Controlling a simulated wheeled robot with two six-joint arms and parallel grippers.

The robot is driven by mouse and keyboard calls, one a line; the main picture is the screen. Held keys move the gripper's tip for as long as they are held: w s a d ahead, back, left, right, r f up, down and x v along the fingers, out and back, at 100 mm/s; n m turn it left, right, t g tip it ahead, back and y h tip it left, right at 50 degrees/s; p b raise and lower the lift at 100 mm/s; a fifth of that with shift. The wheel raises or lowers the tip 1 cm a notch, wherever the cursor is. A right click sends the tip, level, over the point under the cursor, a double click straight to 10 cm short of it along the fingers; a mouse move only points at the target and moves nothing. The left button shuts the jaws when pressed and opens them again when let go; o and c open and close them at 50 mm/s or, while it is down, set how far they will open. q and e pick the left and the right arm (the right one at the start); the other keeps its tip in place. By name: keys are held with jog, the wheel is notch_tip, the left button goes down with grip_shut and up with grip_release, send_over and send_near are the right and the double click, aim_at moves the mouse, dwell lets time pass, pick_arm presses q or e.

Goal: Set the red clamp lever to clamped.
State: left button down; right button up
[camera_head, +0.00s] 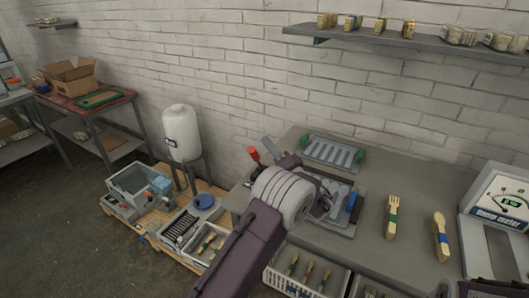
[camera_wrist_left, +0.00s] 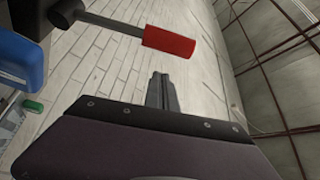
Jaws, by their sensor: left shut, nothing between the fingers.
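The red clamp lever (camera_head: 253,153) shows in the head view as a red grip sticking up, tilted, just left of my left gripper (camera_head: 270,144). Its lower end is hidden behind my wrist. In the left wrist view the red grip (camera_wrist_left: 170,41) sits on a grey metal rod that comes from a dark pivot at upper left. My left gripper's fingers (camera_wrist_left: 160,76) are shut together and empty, just below the red grip in that picture. They look apart from it, though contact is hard to tell.
Behind my wrist, a grey press plate (camera_head: 340,190) with a blue handle (camera_head: 351,201) lies on the bench (camera_head: 400,257). A slotted rack (camera_head: 332,152) stands behind it. A wooden fork (camera_head: 391,216) and spoon (camera_head: 441,237) lie right, beside a gauge box (camera_head: 505,205).

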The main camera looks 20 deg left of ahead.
pick_arm(q)
jog(key=v, duration=1)
pick_arm(e)
jog(key=shift+w+f, duration=0.1)
jog(key=shift+f, duration=0.2)
pick_arm(q)
jog(key=shift+w+d, duration=0.1)
jog(key=shift+w, duration=0.1)
